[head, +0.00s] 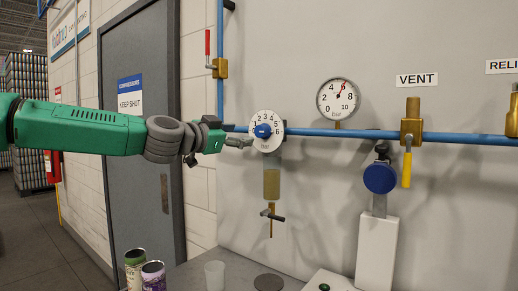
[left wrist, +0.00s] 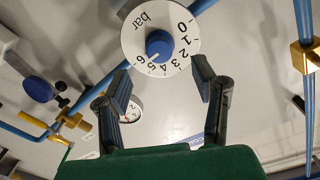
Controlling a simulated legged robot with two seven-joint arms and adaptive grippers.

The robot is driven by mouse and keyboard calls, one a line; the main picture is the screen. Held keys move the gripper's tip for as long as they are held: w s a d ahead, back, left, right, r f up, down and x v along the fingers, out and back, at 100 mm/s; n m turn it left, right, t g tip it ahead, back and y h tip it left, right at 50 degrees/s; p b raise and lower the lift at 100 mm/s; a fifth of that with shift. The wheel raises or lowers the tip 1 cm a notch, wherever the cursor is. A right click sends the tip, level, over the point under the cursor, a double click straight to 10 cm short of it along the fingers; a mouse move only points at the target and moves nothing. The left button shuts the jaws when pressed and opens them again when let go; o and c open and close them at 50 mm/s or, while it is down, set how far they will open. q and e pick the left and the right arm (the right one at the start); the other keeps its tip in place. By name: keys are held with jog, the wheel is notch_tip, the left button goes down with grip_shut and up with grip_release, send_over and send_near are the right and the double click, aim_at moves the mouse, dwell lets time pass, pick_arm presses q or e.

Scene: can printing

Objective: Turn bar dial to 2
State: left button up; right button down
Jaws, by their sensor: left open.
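The bar dial (head: 267,143) is a white disc numbered 0 to 6 on the blue pipe, with a blue knob (head: 262,131) at its centre. In the left wrist view the dial (left wrist: 186,22) appears upside down, and the white mark on its knob (left wrist: 158,44) points near the 5 to 6 end. My left gripper (head: 243,142) is at the left edge of the dial. In the left wrist view my left gripper (left wrist: 162,80) has its fingers spread, with the knob beyond the gap and nothing between them. My right gripper is out of view.
A yellow-handled vent valve (head: 407,168) and a round blue knob (head: 380,178) are to the right. Cans (head: 153,275) and a cup (head: 215,275) stand below. A red-handled valve (head: 207,44) is upper left.

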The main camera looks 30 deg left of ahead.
aim_at(259, 133)
pick_arm(q)
jog(key=w, duration=0.4)
jog(key=w+d, duration=0.1)
jog(key=w, duration=0.2)
jog(key=shift+w+p, duration=0.1)
jog(key=shift+p, duration=0.25)
jog(key=shift+w+a, duration=0.15)
jog(key=shift+w, duration=0.55)
jog(key=shift+d+r, duration=0.1)
jog(key=shift+d, duration=0.1)
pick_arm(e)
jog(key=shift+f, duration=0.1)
pick_arm(q)
jog(key=shift+d, duration=0.1)
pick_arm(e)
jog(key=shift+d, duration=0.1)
pick_arm(q)
jog(key=c, duration=1)
